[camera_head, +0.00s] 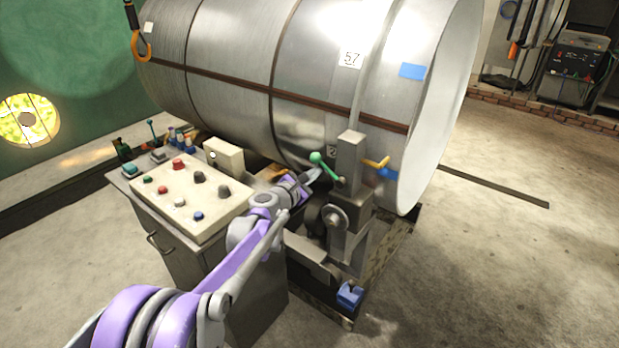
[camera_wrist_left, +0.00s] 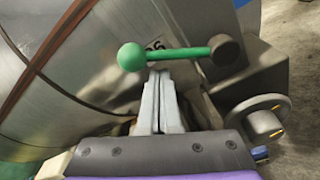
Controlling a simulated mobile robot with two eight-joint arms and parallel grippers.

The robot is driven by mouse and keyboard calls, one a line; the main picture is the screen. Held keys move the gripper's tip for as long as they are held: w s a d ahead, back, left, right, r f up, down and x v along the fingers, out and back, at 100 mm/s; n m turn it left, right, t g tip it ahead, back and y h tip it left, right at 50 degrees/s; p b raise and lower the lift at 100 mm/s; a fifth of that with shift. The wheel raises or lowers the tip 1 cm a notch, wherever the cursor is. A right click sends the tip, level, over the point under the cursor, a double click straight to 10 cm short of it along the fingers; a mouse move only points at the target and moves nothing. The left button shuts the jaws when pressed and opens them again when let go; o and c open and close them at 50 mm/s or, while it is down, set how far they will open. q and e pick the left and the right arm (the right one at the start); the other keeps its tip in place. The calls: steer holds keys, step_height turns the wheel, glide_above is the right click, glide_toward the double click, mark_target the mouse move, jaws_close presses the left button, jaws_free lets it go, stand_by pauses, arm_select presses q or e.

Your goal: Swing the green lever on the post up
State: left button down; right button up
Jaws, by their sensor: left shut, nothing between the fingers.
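The green lever (camera_head: 328,169) sits on the side of the grey post (camera_head: 351,160), in front of the big metal drum. Its round green knob (camera_head: 316,157) points up and to the left of its pivot. In the left wrist view the lever (camera_wrist_left: 180,53) runs nearly level from the knob (camera_wrist_left: 131,56) to a dark pivot hub (camera_wrist_left: 227,49). My left gripper (camera_head: 316,174) is shut and empty, close to the lever just below the knob. In the wrist view its fingertips (camera_wrist_left: 159,74) lie just under the lever's bar; I cannot tell whether they touch. My right gripper is not in view.
A control cabinet with a button panel (camera_head: 187,199) stands left of the post, below my left arm. The large drum (camera_head: 300,65) fills the space behind. A yellow lever (camera_head: 377,163), a handwheel (camera_head: 335,218) and a blue pedal (camera_head: 350,294) are near the post. Open floor lies to the right.

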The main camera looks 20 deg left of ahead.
mark_target(321, 164)
arm_select(q)
steer(key=shift+s+d+r, duration=0.15)
steer(key=shift+d+r, duration=0.05)
steer(key=shift+r, duration=0.15)
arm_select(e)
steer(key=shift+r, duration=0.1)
arm_select(q)
steer(key=shift+r, duration=0.1)
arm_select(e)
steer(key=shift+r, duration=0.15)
arm_select(q)
steer(key=shift+r+m+p, duration=0.15)
steer(key=shift+m+p, duration=0.25)
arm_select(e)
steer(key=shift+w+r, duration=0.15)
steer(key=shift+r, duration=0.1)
